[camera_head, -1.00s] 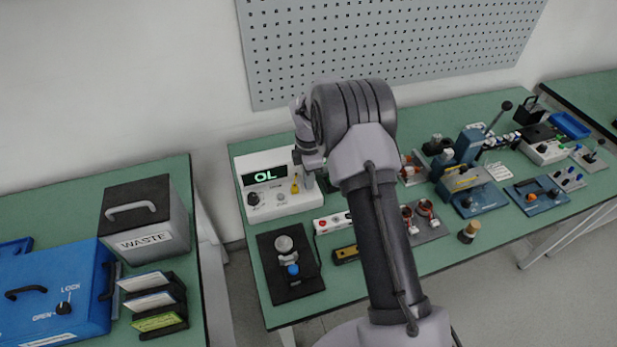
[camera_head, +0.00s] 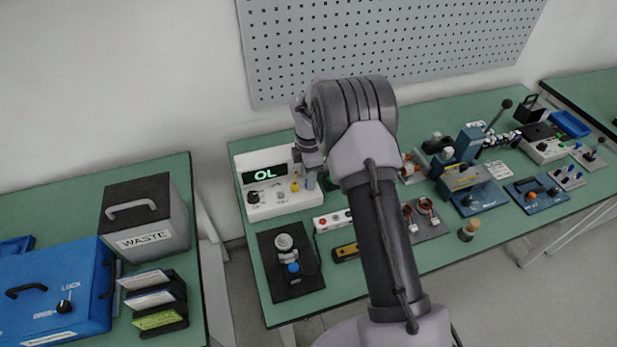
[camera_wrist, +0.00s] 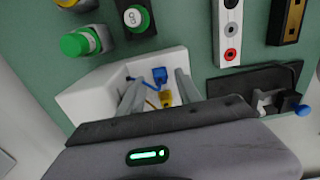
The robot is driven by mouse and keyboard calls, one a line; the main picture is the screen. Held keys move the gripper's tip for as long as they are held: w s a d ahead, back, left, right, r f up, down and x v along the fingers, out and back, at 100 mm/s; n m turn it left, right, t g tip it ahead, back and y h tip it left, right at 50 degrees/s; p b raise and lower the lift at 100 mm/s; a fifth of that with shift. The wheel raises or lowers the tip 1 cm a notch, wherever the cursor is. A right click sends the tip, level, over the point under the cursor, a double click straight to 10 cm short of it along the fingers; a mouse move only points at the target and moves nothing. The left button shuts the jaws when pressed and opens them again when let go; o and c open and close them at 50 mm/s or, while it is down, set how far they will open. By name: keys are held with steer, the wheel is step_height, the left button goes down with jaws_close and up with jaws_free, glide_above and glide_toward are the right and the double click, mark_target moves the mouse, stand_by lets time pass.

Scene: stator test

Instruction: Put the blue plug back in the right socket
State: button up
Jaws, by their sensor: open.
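The blue plug (camera_wrist: 160,75) shows in the wrist view between the spread fingers of my gripper (camera_wrist: 158,82), near their tips. The fingers are apart, with a gap on each side of the plug. A thin blue lead runs left from near it. A yellow plug (camera_wrist: 166,98) sits just below it in the picture. Both plugs are at the white meter (camera_wrist: 92,98). I cannot tell whether the blue plug is seated in a socket. In the head view, my gripper (camera_head: 310,178) is low at the right side of the meter (camera_head: 285,206), whose display reads OL.
A black plate (camera_head: 301,284) with a blue-knobbed fixture lies in front of the meter. A white strip with red and grey sockets (camera_wrist: 230,30) and green-capped parts (camera_wrist: 82,43) are close by. My arm hides the bench's middle. The WASTE box (camera_head: 146,217) stands on the left table.

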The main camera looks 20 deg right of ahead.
step_height(320, 180, up, 17)
steer(key=p, duration=0.4)
steer(key=shift+f, duration=0.2)
steer(key=s+a+r+m+t+y+b, duration=0.1)
steer(key=s+a+r+m+t+b, duration=0.15)
steer(key=s+r+m, duration=0.45)
steer(key=s+a+r+m+t+b, duration=0.1)
steer(key=s+a+r+m+b, duration=0.15)
steer(key=s+r+m, duration=0.4)
steer(key=s+a+f+m+t+b, duration=0.1)
steer(key=s+f+m+b, duration=0.1)
steer(key=s, duration=0.8)
steer(key=s+a+f+m+t+y+b, duration=0.1)
steer(key=s+f+m+b, duration=0.1)
steer(key=s+f+m, duration=0.2)
steer(key=s+m, duration=0.3)
steer(key=s, duration=0.3)
steer(key=shift+s+a+b, duration=0.3)
steer(key=shift+b, duration=0.05)
steer(key=shift+f, duration=0.1)
